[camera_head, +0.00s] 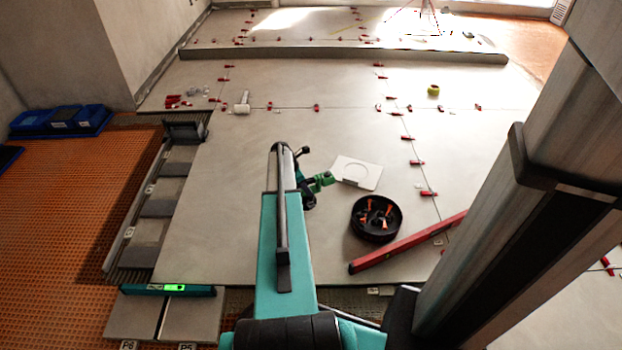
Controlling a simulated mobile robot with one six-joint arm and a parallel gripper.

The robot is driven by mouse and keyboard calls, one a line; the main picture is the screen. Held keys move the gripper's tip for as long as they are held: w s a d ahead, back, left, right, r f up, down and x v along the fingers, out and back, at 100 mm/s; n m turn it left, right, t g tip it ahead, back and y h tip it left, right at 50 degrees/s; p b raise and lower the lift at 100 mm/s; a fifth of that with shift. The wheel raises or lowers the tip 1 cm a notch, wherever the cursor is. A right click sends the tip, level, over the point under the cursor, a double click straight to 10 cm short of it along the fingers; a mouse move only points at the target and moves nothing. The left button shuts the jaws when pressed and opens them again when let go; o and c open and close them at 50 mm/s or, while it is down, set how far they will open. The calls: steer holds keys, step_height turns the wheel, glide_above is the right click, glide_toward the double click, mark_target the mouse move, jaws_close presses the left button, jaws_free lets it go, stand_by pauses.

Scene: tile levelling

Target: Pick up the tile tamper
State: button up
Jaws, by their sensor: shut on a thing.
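The green-and-black tool that I take for the tile tamper (323,180) shows just right of my arm's far end, over the large grey tiles. My gripper (308,192) is at the same place, dark and small, partly hidden behind my teal arm. It is shut on the tool. My arm hides the tool's left side, and I cannot tell whether its underside touches the floor.
A white plate with a ring mark (357,173) lies just right of the tool. A black round bucket with orange-handled tools (376,219) and a red level (408,243) lie further right. A white mallet (242,102) lies behind left. Red clips line the joints.

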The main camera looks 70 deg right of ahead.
steer(key=w+a+r+p, duration=0.1)
steer(key=w+a+p, duration=0.1)
steer(key=a, duration=0.7)
steer(key=shift+w+a+p, duration=0.2)
steer(key=shift+a+p, duration=0.15)
steer(key=shift+p, duration=0.05)
steer(key=shift+r, duration=0.1)
steer(key=w+a+r+p, duration=0.8)
steer(key=w+a+r, duration=0.1)
steer(key=r, duration=0.5)
steer(key=w+a+r+n+p, duration=0.1)
steer(key=w+a+r+p, duration=0.8)
steer(key=r, duration=0.6)
steer(key=w+a+r+p, duration=0.75)
steer(key=w+r, duration=0.25)
steer(key=r, duration=0.4)
steer(key=w+a+r+p, duration=0.2)
steer(key=a+r+p, duration=0.9)
steer(key=a+r, duration=0.8)
steer(key=w+a+r+n+p, duration=0.1)
steer(key=w+a+r+p, duration=0.2)
steer(key=a+r+p, duration=0.8)
steer(key=a+r, duration=0.8)
steer(key=r, duration=0.3)
steer(key=shift+w+r+h, duration=0.2)
steer(key=shift+r+h, duration=0.2)
